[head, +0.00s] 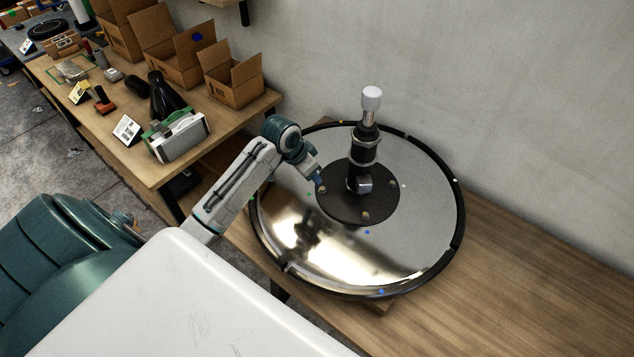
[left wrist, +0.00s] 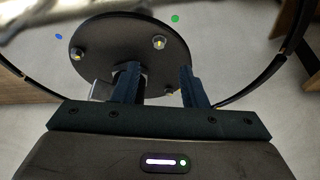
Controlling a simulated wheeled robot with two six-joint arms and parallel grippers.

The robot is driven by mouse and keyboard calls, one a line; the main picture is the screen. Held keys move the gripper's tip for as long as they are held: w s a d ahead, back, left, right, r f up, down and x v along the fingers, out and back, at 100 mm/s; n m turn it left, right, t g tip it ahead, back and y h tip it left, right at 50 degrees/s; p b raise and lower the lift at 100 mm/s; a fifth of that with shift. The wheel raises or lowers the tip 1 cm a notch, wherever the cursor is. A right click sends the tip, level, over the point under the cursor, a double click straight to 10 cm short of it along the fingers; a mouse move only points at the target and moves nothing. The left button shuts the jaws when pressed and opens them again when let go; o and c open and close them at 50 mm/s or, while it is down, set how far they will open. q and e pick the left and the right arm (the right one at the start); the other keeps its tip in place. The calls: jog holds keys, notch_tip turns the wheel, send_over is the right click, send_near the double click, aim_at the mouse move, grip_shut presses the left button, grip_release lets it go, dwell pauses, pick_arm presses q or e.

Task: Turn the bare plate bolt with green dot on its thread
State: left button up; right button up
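A dark round plate (head: 345,205) sits at the middle of a shiny round base, with a black column and white cap standing on it. Bolts show near its rim, one at the front (head: 365,216). In the left wrist view a bolt (left wrist: 160,42) lies closest to a green dot (left wrist: 175,19), which is on the shiny base beside the plate. A second bolt (left wrist: 76,54) is nearer a blue dot (left wrist: 59,36). My left gripper (left wrist: 160,75) is open and empty, its fingers apart over the plate's edge region below the green-dot bolt. My right gripper is not in view.
The shiny base (head: 420,235) has a black rim and lies on a wooden bench (head: 500,290) against a grey wall. A side table at left holds cardboard boxes (head: 235,82) and tools. The bench right of the base is clear.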

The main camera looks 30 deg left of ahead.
aim_at(322, 188)
pick_arm(q)
jog(key=p+x, duration=0.1)
jog(key=x, duration=0.7)
jog(key=shift+d+p, duration=0.1)
jog(key=shift+p, duration=0.2)
jog(key=shift+f, duration=0.35)
jog(key=shift+c, duration=0.9)
grip_shut()
